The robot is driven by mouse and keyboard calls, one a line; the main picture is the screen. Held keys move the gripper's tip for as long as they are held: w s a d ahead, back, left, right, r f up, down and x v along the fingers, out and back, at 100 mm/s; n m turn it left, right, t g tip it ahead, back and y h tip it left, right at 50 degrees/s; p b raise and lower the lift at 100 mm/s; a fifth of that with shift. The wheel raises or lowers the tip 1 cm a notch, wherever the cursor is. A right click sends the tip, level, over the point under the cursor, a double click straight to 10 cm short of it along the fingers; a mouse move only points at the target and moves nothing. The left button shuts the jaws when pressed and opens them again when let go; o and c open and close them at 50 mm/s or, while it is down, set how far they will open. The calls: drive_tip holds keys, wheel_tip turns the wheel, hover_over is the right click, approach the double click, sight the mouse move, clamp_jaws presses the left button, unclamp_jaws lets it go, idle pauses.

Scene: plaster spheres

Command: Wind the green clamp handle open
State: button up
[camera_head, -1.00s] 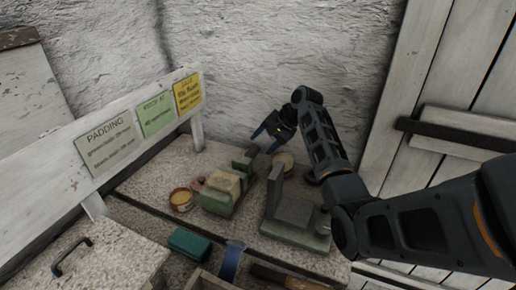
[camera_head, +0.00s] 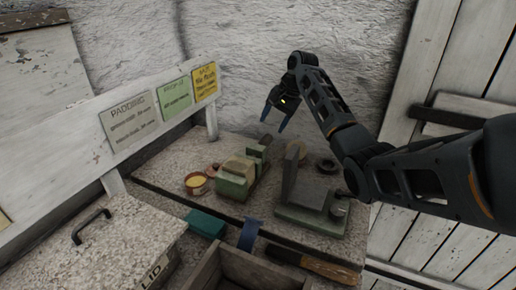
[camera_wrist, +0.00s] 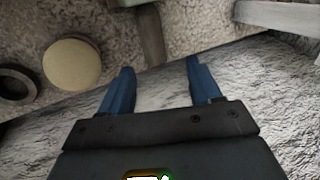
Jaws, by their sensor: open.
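A green clamp-like block (camera_head: 236,182) with a pale top stands on the speckled bench, with a narrower green part behind it. I cannot tell for certain which part is the clamp handle. My gripper (camera_head: 274,122) is open and empty, its blue fingers pointing down near the wall, above and behind the green block in the picture. In the wrist view, my gripper (camera_wrist: 160,72) shows nothing between its fingers; a brownish bar (camera_wrist: 151,36) lies beyond them.
A cream disc (camera_wrist: 72,64) and dark ring (camera_wrist: 15,84) lie on the bench. A sign board (camera_head: 130,123) stands left; the wall is close behind.

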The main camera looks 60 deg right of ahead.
sight(269, 138)
drive_tip(key=shift+g, duration=0.4)
drive_tip(key=shift+x, duration=3.8)
drive_tip(key=shift+s+d, duration=0.1)
drive_tip(key=shift+d, duration=0.15)
drive_tip(key=c, duration=1)
drive_tip(key=shift+a+t+p, duration=0.1)
drive_tip(key=shift+t+p, duration=0.3)
drive_tip(key=shift+c, duration=0.2)
drive_tip(key=shift+s+f+t, duration=0.15)
drive_tip(key=shift+t, duration=1.05)
